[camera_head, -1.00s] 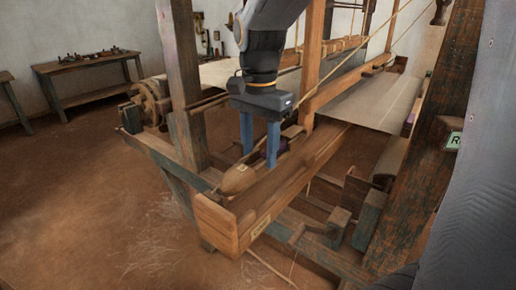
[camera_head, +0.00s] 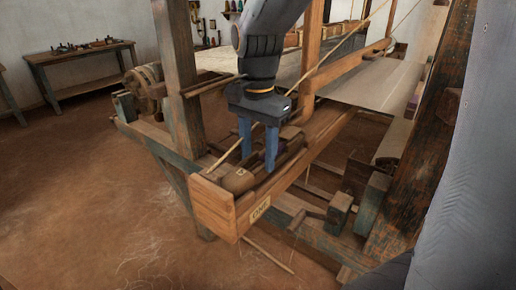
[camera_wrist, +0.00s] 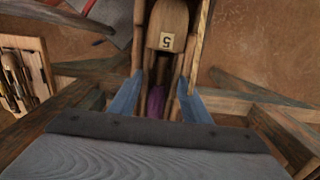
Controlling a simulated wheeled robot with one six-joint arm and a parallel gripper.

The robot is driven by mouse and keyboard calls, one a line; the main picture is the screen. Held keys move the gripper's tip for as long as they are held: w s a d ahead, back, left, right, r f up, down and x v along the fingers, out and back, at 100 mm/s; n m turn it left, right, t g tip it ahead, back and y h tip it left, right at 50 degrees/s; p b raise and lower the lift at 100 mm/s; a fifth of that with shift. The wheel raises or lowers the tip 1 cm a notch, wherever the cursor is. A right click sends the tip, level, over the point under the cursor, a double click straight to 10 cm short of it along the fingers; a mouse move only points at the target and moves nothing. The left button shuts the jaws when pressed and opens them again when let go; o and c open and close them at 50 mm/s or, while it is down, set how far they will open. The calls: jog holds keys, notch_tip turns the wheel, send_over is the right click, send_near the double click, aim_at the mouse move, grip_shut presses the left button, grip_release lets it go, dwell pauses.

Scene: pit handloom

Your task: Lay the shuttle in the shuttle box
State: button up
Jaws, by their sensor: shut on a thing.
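The shuttle (camera_head: 238,180) is a brown wooden boat with a rounded tip and a small number label. In the wrist view the shuttle (camera_wrist: 168,18) shows its "5" label and purple yarn inside. My gripper (camera_head: 258,158) points down with its blue fingers on either side of the shuttle and is shut on it. The shuttle box (camera_head: 214,205) is the wooden trough with a pale label at the near end of the long beam. The shuttle lies low between the box walls, roughly along it. Whether its underside touches the floor of the box is hidden.
A thick loom post (camera_head: 178,80) stands left of my gripper, and a dark upright (camera_head: 430,150) stands at the right. A thin slanting cord passes close to my gripper. A side table (camera_head: 85,65) with small tools stands far back left.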

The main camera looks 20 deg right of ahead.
jog(key=shift+f, duration=0.2)
jog(key=o, duration=1.3)
notch_tip(320, 180, up, 8)
jog(key=p, duration=0.7)
